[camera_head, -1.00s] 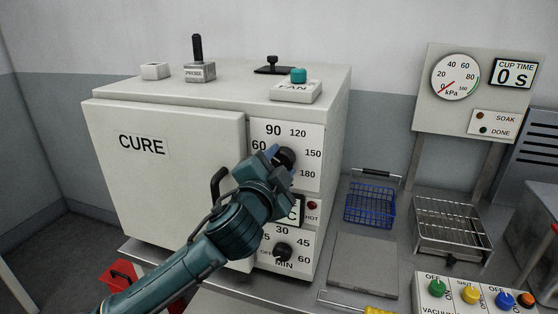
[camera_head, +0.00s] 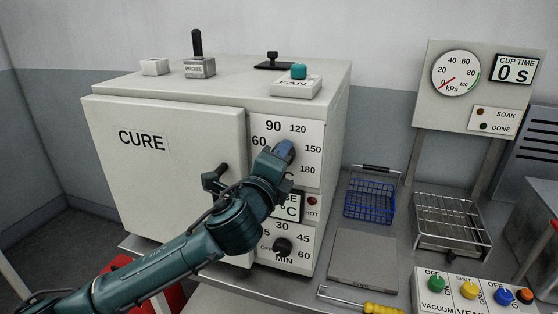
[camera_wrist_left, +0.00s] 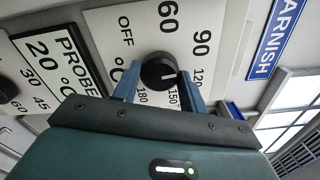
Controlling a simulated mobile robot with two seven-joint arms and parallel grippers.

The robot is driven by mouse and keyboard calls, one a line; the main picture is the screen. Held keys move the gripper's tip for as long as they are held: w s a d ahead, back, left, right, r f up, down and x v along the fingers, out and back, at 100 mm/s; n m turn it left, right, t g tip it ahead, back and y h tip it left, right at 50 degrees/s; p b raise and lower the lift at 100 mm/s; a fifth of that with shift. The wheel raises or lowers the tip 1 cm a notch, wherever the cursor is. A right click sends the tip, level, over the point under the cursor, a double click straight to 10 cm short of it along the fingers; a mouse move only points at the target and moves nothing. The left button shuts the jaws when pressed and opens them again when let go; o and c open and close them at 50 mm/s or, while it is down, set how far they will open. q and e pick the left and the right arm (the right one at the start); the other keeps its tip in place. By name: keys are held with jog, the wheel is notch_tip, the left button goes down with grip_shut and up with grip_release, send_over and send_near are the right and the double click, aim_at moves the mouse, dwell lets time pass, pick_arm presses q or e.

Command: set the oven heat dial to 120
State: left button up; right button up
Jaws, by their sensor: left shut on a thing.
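The oven heat dial (camera_wrist_left: 158,72) is a round black knob on a white scale plate. The scale reads OFF, 60, 90, 120, 150 and 180. In the left wrist view, a white mark on the knob points roughly toward the 120 label (camera_wrist_left: 196,78). My left gripper (camera_wrist_left: 160,82) has one blue finger on each side of the knob and is shut on it. In the head view, my left gripper (camera_head: 280,153) is at the scale plate (camera_head: 311,134) and hides the dial. My right gripper is in neither view.
The lower minutes dial (camera_head: 282,247) is below my gripper. The oven door handle (camera_head: 213,180) is close beside my left arm. A blue wire basket (camera_head: 370,202) and a wire rack (camera_head: 450,222) stand on the bench to the right.

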pick_arm(q)
jog(key=m, duration=0.6)
dwell(0.6)
jog(key=o, duration=1)
jog(key=shift+c, duration=0.2)
jog(key=shift+s, duration=0.1)
jog(key=b+v, duration=0.2)
jog(key=v, duration=1.1)
